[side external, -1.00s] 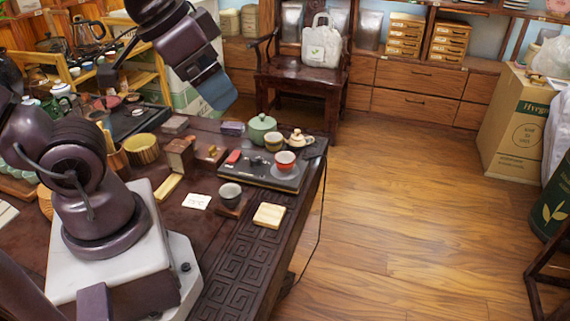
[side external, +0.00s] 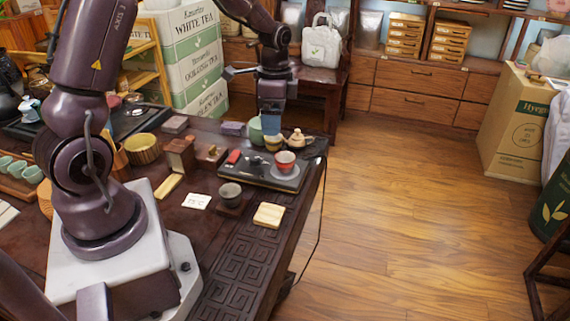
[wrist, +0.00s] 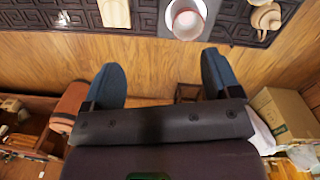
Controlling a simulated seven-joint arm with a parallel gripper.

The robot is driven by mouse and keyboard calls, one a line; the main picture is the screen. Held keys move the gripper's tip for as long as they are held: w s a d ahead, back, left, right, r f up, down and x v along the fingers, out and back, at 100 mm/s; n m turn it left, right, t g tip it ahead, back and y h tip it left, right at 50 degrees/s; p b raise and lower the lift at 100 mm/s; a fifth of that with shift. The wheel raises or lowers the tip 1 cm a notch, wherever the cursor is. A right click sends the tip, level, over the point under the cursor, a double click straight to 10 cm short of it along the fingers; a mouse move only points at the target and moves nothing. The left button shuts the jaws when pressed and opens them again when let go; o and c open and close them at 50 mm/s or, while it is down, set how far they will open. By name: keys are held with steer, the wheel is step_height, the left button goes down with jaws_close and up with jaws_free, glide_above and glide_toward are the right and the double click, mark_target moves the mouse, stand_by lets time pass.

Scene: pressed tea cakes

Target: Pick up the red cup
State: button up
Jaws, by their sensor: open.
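The red cup (side external: 285,160) stands upright on the right part of a dark tea tray (side external: 262,177) in the side view. It is red outside and pale inside. In the wrist view the red cup (wrist: 186,20) is at the top, on a light round saucer (wrist: 198,9).
A small beige teapot (side external: 297,138) stands close behind the cup, and a tan cup (side external: 273,144) stands to its left. The carved table's front strip (side external: 235,260) is mostly clear.

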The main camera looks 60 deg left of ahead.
step_height(320, 180, down, 2)
steer(key=w+a+m, duration=0.2)
steer(key=m, duration=0.5)
glide_above(285, 159)
steer(key=d, duration=0.1)
steer(key=shift+t, duration=0.3)
steer(key=f, duration=0.7)
steer(key=shift+s+d+f, duration=0.15)
steer(key=shift+s+f, duration=0.05)
steer(key=shift+s, duration=0.15)
steer(key=shift+s+d+f, duration=0.1)
steer(key=shift+d+f, duration=0.05)
steer(key=shift+f, duration=1.15)
steer(key=shift+d+f, duration=0.1)
steer(key=shift+f, duration=1.2)
steer(key=c, duration=1.1)
steer(key=shift+r, duration=0.15)
